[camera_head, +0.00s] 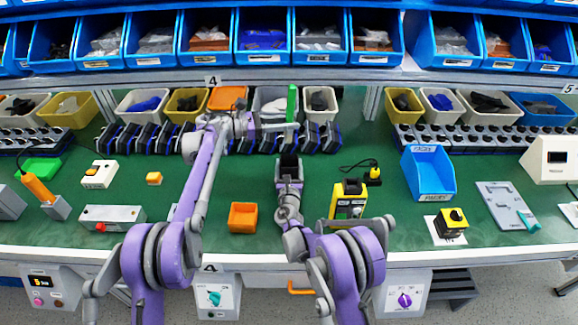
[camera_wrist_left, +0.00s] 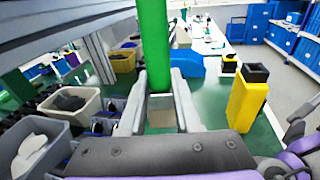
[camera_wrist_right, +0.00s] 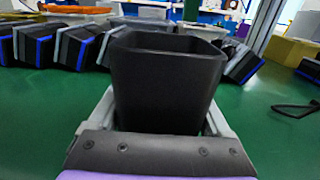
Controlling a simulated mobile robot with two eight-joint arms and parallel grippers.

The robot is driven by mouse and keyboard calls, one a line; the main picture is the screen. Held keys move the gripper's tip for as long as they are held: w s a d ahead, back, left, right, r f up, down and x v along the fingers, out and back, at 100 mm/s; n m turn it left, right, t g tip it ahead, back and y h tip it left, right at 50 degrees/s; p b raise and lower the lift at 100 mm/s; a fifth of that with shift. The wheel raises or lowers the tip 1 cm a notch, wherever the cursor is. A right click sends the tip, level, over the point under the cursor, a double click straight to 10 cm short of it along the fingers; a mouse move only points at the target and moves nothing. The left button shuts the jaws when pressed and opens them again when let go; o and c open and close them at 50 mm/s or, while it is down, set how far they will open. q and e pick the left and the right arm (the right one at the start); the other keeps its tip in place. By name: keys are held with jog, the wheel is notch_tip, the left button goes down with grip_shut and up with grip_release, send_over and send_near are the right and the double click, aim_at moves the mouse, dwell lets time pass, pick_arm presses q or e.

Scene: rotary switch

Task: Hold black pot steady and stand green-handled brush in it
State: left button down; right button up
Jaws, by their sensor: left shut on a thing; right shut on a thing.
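The green-handled brush (camera_head: 292,103) is upright in the head view, and my left gripper (camera_head: 286,127) is shut on it. Its green handle (camera_wrist_left: 153,45) rises between the left fingers in the left wrist view; I cannot make out its lower end. The black pot (camera_head: 289,165) stands upright on the green bench, nearer the front than the brush. My right gripper (camera_head: 289,182) is shut on the pot. In the right wrist view the pot (camera_wrist_right: 165,85) sits between the fingers, its inside mostly hidden. The brush appears above and behind the pot, apart from it.
A row of black-and-blue holders (camera_head: 150,139) and bins, including an orange bin (camera_head: 228,98), lie behind the grippers. A small orange box (camera_head: 243,217) is left of the right arm. A yellow-black device (camera_head: 349,200) stands close on its right. Green bench between is clear.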

aim_at(287, 155)
jog(key=shift+c, duration=1.3)
pick_arm(q)
jog(key=shift+f, duration=6.5)
jog(key=c, duration=0.5)
grip_release()
jog(key=shift+c, duration=0.2)
jog(key=shift+a, duration=0.1)
pick_arm(e)
jog(key=o, duration=1.2)
jog(key=shift+c, duration=0.2)
pick_arm(q)
jog(key=v, duration=1.1)
jog(key=shift+a, duration=0.4)
